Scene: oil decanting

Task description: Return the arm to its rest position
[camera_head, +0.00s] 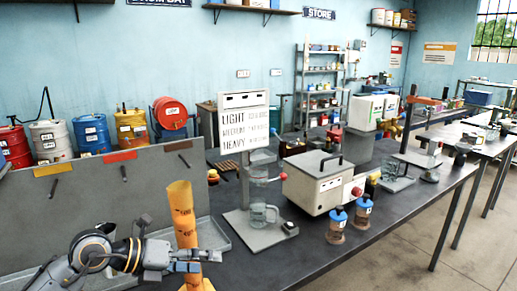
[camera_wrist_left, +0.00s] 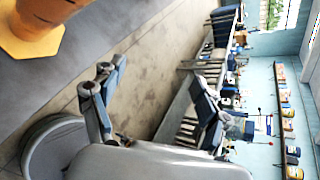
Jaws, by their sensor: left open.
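My left gripper (camera_head: 198,261) is at the lower left of the head view, low in front of an orange graduated cylinder (camera_head: 182,212). In the left wrist view the gripper (camera_wrist_left: 152,88) has its two fingers wide apart, with only floor and table legs showing between them. The cylinder stands upright on the dark bench; the gripper hides part of its lower body. The orange base (camera_wrist_left: 28,38) shows at the upper left of the wrist view, apart from the fingers. My right gripper is not in view.
A grey panel (camera_head: 100,205) with coloured labels stands behind the arm. A stand with a LIGHT, MEDIUM, HEAVY sign (camera_head: 243,122), a grey boxy machine (camera_head: 318,182) and two blue-capped jars (camera_head: 337,225) are to the right. The bench front (camera_head: 300,265) is clear.

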